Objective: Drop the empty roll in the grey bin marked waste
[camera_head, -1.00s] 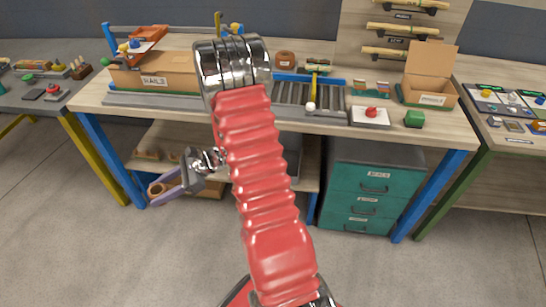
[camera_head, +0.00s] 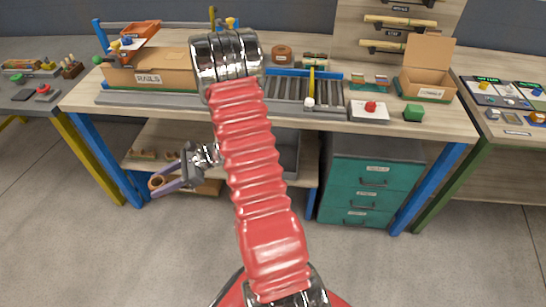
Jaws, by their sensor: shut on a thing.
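My gripper (camera_head: 160,184) is at the left, in front of the bench's lower shelf. Its jaws are shut on a brown ring-shaped roll (camera_head: 156,182), held near the fingertips. The roll looks like the empty roll, and part of it is hidden by the jaws. A grey bin (camera_head: 289,157) shows partly on the lower shelf, right of my red arm. My arm covers much of it, and no waste marking can be read. The gripper and roll are apart from this bin, to its left.
Teal drawers (camera_head: 370,177) stand below. The floor in front is clear.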

